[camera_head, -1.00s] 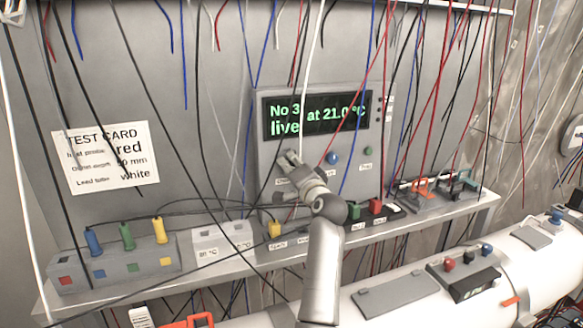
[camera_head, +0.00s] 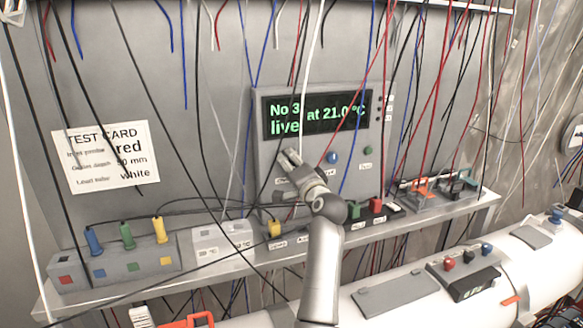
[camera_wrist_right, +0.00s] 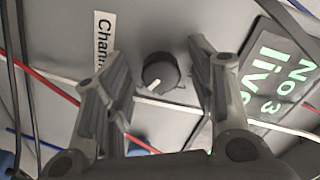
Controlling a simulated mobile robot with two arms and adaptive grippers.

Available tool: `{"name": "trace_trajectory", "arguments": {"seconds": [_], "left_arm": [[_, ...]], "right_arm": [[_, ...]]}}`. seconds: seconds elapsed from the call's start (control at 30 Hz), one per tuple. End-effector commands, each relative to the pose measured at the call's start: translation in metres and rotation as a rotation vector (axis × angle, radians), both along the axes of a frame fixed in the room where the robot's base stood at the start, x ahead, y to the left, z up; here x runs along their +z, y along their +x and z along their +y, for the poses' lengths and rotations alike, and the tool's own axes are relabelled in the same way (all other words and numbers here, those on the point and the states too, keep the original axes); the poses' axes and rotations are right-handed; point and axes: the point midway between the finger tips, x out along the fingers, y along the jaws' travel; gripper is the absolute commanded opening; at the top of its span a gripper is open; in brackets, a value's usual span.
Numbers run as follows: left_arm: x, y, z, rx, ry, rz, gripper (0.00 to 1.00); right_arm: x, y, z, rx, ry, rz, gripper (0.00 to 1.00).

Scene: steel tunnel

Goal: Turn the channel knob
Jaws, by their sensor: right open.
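The channel knob (camera_wrist_right: 160,73) is a dark round dial with a white pointer mark on the grey instrument panel, beside a "Channel" label (camera_wrist_right: 103,40). In the right wrist view it lies between the two open fingers of my right gripper (camera_wrist_right: 160,90), with a gap on both sides. In the head view my right gripper (camera_head: 288,158) is at the panel's left side, below the display, and hides the knob. The display (camera_head: 316,113) reads "No 3 at 21.0 °C" and "live". My left gripper is not in view.
Blue (camera_head: 332,157) and green (camera_head: 367,151) buttons sit right of my right gripper. Several loose wires hang in front of the panel, and red and white ones cross near the knob. A shelf below holds a probe block (camera_head: 118,269) and connectors.

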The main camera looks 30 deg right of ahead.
Motion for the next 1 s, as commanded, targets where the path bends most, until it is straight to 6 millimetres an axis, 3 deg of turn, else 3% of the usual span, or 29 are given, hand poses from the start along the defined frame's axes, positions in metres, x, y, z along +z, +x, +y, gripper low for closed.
{"name": "trace_trajectory", "arguments": {"seconds": [0.27, 0.7, 1.0], "left_arm": [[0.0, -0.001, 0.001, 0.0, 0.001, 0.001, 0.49], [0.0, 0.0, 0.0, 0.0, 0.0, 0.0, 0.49], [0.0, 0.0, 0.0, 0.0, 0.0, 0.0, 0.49]], "right_arm": [[0.0, -0.013, 0.003, -0.001, -0.001, -0.001, 0.51], [0.0, -0.089, 0.021, -0.001, 0.0, 0.0, 0.51], [0.0, -0.116, 0.028, 0.0, 0.0, 0.0, 0.51]]}}
